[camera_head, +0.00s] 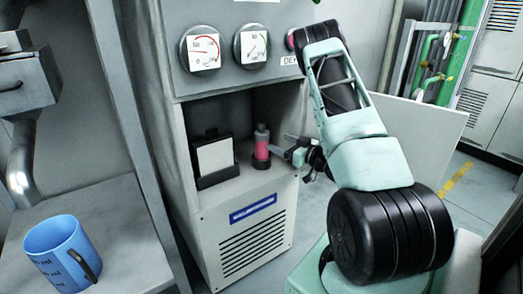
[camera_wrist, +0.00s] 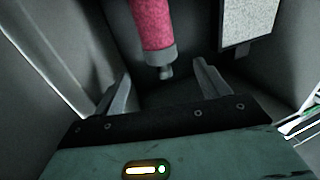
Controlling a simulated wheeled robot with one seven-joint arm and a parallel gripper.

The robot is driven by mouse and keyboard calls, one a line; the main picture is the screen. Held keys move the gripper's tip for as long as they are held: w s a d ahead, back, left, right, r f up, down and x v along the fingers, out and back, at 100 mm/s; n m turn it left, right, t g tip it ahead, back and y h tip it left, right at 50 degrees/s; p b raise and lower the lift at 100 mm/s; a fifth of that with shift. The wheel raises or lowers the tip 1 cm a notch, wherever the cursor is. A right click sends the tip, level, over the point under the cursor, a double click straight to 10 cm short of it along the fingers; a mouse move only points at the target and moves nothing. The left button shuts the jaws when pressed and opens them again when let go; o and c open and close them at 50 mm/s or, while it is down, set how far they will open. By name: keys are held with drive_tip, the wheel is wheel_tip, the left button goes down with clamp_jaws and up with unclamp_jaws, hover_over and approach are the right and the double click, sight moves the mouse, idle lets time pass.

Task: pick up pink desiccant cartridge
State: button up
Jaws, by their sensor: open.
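The pink desiccant cartridge (camera_head: 262,146) stands upright in the open recess of the grey cabinet, with a dark base and a grey top. It also shows in the wrist view (camera_wrist: 153,22), its pink body and grey cap end pointing between my fingers. My gripper (camera_head: 288,150) is at the recess's right side, just right of the cartridge. In the wrist view my gripper (camera_wrist: 163,85) is open, with one finger on each side of the cap end. I cannot tell whether a finger touches it.
A white card in a black holder (camera_head: 215,163) stands left of the cartridge; it is upper right in the wrist view (camera_wrist: 248,22). Recess walls are close around my gripper. Two gauges (camera_head: 202,50) sit above. A blue mug (camera_head: 62,250) stands on the left bench.

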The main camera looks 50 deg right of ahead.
sight(268, 137)
drive_tip(key=w+b, duration=0.1)
drive_tip(key=w, duration=0.8)
drive_tip(key=shift+w+a, duration=0.1)
drive_tip(key=shift+w, duration=0.05)
drive_tip(key=c, duration=1.4)
drive_tip(key=shift+c, duration=1.1)
drive_tip(key=shift+r, duration=0.15)
